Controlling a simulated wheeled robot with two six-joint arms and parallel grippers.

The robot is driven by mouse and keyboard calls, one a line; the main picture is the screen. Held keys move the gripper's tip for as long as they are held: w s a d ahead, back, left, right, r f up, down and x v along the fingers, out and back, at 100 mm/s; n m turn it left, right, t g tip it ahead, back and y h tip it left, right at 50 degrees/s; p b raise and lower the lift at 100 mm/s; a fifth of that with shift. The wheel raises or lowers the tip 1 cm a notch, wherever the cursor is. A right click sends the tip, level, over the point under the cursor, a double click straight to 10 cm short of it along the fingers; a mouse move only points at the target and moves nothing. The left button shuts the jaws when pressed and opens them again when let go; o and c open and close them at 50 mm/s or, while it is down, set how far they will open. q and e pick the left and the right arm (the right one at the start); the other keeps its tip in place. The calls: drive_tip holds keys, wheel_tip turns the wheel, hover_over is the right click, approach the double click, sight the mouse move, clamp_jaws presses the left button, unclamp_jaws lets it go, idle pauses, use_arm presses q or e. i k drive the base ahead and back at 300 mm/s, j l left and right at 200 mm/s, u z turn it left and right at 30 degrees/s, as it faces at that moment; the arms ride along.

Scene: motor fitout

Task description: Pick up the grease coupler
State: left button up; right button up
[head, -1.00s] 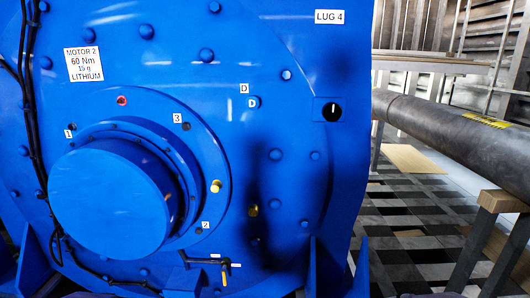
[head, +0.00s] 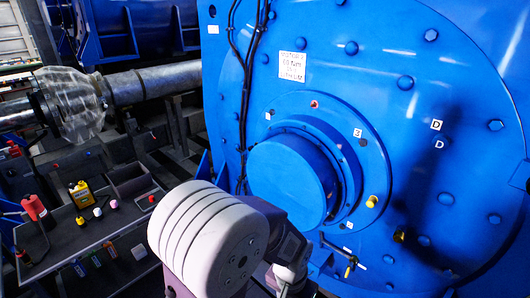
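A red tool (head: 34,208) with a dark hose or lead lies at the left end of a dark tray (head: 120,238) in the lower left of the head view. A dark piece with a red end (head: 22,257) lies just below it. I cannot tell for sure which of these small items is the grease coupler. A rounded pale grey link of one of my arms fills the lower middle and may hide part of the tray. No gripper fingers show in the head view.
The tray also holds a yellow item (head: 82,195), small caps and coloured pieces. The blue motor (head: 440,60) fills the right side, with a round hub (head: 290,182) and a brass fitting (head: 372,201). A grey shaft (head: 155,82) runs behind the tray.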

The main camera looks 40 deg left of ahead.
sight(26, 260)
drive_tip(key=u, duration=0.85)
drive_tip(key=i+u, duration=0.1)
drive_tip(key=u, duration=0.35)
drive_tip(key=j+u, duration=0.1)
drive_tip(key=u, duration=1.15)
drive_tip(key=k+u, duration=0.15)
drive_tip(key=u, duration=0.6)
drive_tip(key=l+z, duration=0.1)
drive_tip(key=z, duration=0.4)
drive_tip(key=i+z, duration=0.1)
drive_tip(key=z, duration=0.4)
drive_tip(key=i+z, duration=0.1)
drive_tip(key=z, duration=0.4)
drive_tip(key=i+z, duration=0.1)
drive_tip(key=z, duration=0.9)
drive_tip(key=i+j+u, duration=0.2)
drive_tip(key=j+u, duration=0.2)
drive_tip(key=j, duration=0.4)
drive_tip(key=i+j+u, duration=0.3)
drive_tip(key=j+u, duration=0.15)
drive_tip(key=j, duration=0.25)
drive_tip(key=i+j+u, duration=0.4)
drive_tip(key=j, duration=0.25)
drive_tip(key=i+j+u, duration=0.85)
drive_tip(key=i, duration=0.15)
drive_tip(key=l, duration=0.1)
